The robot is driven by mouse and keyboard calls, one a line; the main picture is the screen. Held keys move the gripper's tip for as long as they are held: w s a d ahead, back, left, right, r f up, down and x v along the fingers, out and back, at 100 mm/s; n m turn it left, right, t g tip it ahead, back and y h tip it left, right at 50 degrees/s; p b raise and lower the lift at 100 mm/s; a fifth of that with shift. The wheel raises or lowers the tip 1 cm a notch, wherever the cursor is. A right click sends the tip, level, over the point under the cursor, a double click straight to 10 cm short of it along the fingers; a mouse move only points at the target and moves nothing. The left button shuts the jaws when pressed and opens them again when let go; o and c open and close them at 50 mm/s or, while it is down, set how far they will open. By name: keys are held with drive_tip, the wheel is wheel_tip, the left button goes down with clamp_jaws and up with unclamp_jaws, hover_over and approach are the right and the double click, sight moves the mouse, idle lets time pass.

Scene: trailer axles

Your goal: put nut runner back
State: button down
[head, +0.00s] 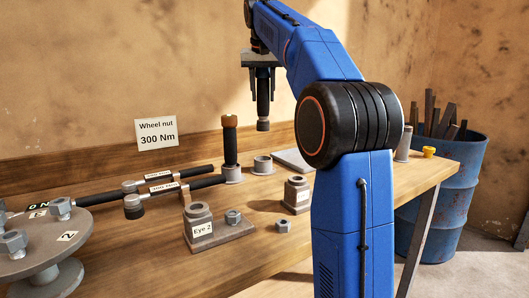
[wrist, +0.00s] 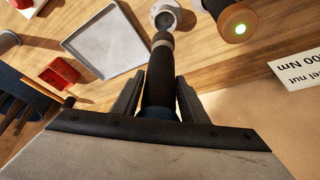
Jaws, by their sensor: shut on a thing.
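My gripper (head: 262,84) is shut on the nut runner (head: 263,100), a dark cylinder with a grey tip, held upright above the bench. The nut runner also shows in the wrist view (wrist: 160,75), between the two fingers. An empty grey round holder (head: 263,165) stands on the bench below it, apart from the tip. In the wrist view the holder (wrist: 166,8) shows just beyond the tip. A second dark tool with a brown-gold cap (head: 230,140) stands upright in another holder to the left; in the wrist view its cap (wrist: 238,22) has a green light.
A grey tray (wrist: 107,42) lies beside the empty holder. Labelled torque wrenches (head: 165,186), an "Eye 2" block (head: 200,222) and a hub disc (head: 45,245) occupy the left and front. A "Wheel nut 300 Nm" sign (head: 156,131) is behind. A blue barrel (head: 440,195) stands right.

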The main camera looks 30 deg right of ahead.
sight(263, 119)
drive_tip(key=shift+w+f, duration=0.1)
drive_tip(key=shift+f, duration=5.1)
drive_tip(key=c, duration=1)
unclamp_jaws()
drive_tip(key=shift+c, duration=0.2)
drive_tip(key=shift+r, duration=0.45)
drive_tip(key=v, duration=1.2)
drive_tip(key=shift+r, duration=0.2)
